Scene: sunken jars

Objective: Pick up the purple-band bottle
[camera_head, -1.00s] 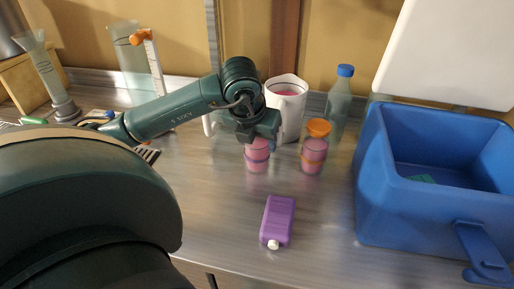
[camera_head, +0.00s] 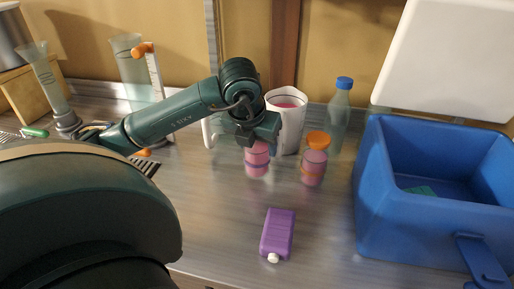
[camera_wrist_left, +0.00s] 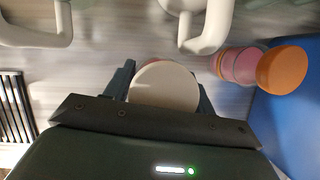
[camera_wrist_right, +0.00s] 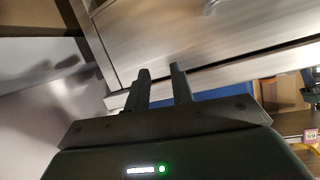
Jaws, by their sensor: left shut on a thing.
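The purple-band bottle (camera_head: 257,165) is a pink jar with a purplish band, upright below my left gripper (camera_head: 258,143) in the head view. My left gripper is shut around its top. In the left wrist view its pale round lid (camera_wrist_left: 165,86) shows between the fingers (camera_wrist_left: 163,95). The fingers hide part of its upper body in the head view. Whether its base touches the counter is hard to tell. My right gripper (camera_wrist_right: 160,88) shows only in the right wrist view, open and empty, facing drawer fronts.
A similar pink jar with an orange lid (camera_head: 317,141) stands close on the right. A white mug (camera_head: 291,125) and a blue-capped bottle (camera_head: 340,115) stand behind. A purple carton (camera_head: 278,236) lies in front. A blue bin (camera_head: 371,200) is at right. Counter front-left of the carton is clear.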

